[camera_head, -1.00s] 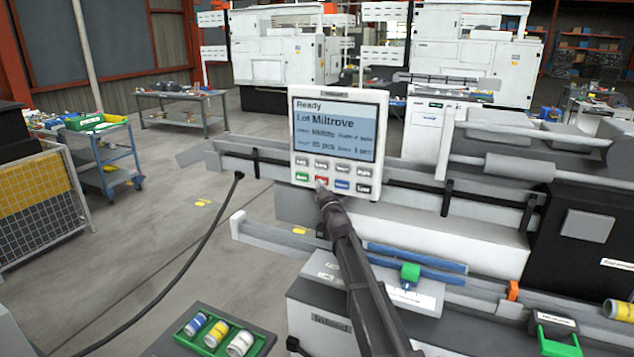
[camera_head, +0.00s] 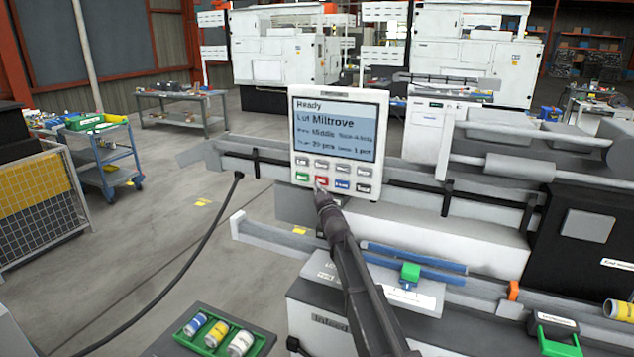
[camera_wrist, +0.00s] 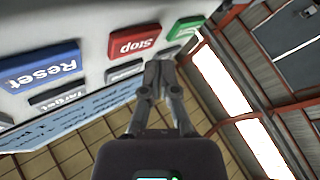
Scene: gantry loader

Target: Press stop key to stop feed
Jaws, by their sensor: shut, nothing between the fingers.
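The control panel (camera_head: 335,97) stands upright on the loader, its screen (camera_head: 334,130) reading "Ready" and "Lot Miltrove". Below the screen are two rows of keys. The red stop key (camera_head: 321,181) is in the lower row, between a green key (camera_head: 302,177) and a blue key (camera_head: 342,185). In the wrist view the red key (camera_wrist: 134,42) reads "Stop" and the blue key (camera_wrist: 40,68) reads "Reset". My gripper (camera_head: 320,191) is shut and empty, its tips close to the stop key's lower edge. In the wrist view my gripper (camera_wrist: 160,65) is beside that key; I cannot tell whether it touches.
A black cable (camera_head: 190,265) runs from the loader to the floor at left. A green tray (camera_head: 213,337) with several small containers is at the front.

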